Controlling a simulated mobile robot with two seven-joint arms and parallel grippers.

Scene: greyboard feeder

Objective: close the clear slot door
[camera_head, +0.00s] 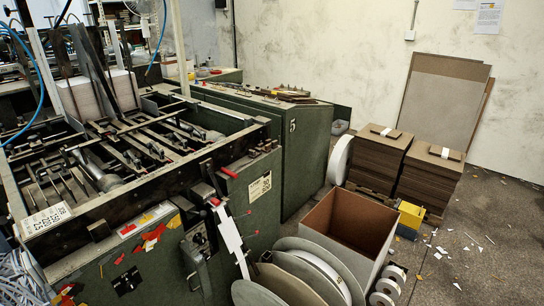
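I cannot make out a clear slot door for certain in the head view. The green greyboard feeder machine (110,265) fills the left side. Its open top shows rails, rods and metal fittings. At its back left, pale upright stacks or panels (82,97) stand behind dark upright bars; I cannot tell whether any of this is clear material. On the front right corner are a white strip (229,232) and red-tipped levers. Neither of my grippers shows in this view.
A green cabinet (308,150) marked 5 stands behind the machine. An open brown-lined box (378,260) and large reels (318,270) stand at the front right. Board stacks (430,175) and leaning sheets (442,105) are near the wall. Scraps litter the right floor (495,240), otherwise mostly free.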

